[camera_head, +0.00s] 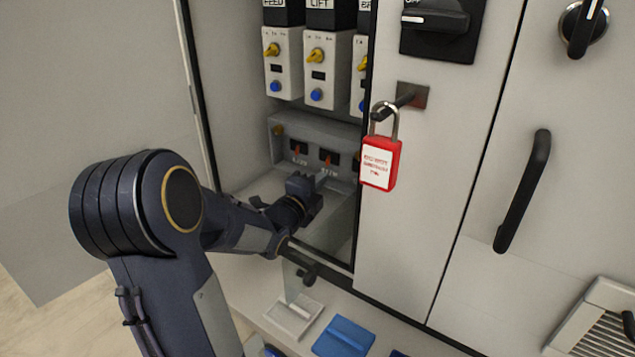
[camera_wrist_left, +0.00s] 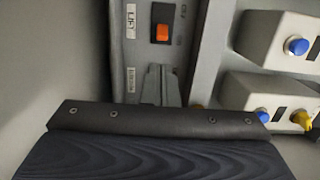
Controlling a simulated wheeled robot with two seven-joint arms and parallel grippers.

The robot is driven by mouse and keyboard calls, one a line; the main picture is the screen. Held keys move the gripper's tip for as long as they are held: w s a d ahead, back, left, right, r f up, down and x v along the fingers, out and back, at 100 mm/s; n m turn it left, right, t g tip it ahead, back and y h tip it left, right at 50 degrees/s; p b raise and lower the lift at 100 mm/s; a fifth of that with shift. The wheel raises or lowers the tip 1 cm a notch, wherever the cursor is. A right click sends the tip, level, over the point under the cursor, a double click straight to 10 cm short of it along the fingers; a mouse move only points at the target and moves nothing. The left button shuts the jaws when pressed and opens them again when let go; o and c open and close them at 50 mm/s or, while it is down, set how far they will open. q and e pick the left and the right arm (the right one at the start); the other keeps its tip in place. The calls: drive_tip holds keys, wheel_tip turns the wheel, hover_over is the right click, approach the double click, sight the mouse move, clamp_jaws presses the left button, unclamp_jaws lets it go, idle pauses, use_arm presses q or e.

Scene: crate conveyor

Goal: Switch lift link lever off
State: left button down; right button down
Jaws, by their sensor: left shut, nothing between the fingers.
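The lift link lever (camera_head: 328,159) is a small orange lever in a black slot on the low grey panel inside the open cabinet. In the left wrist view the orange lever (camera_wrist_left: 162,33) stands beside a white label that seems to read LIFT. My left gripper (camera_head: 321,176) reaches into the cabinet from the left, just in front of that panel. Its shut, empty fingers (camera_wrist_left: 161,78) point at the panel close to the lever, with a visible gap between them and it in the wrist view. My right gripper is not in view.
Another orange lever (camera_head: 297,148) sits to the left on the same panel. Above hang modules with yellow knobs and blue buttons, including the LIFT module (camera_head: 317,75). A red padlock (camera_head: 380,160) hangs at the right of the opening. A blue block (camera_head: 343,337) lies below.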

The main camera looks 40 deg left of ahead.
sight(328, 161)
use_arm(q)
drive_tip(key=x, duration=0.6)
drive_tip(key=shift+w+a, duration=0.1)
drive_tip(key=shift+w, duration=0.25)
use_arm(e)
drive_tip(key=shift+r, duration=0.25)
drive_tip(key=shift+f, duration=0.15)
use_arm(q)
drive_tip(key=shift+s+a+m+h, duration=0.2)
drive_tip(key=shift+m+h, duration=0.2)
drive_tip(key=shift+h, duration=0.2)
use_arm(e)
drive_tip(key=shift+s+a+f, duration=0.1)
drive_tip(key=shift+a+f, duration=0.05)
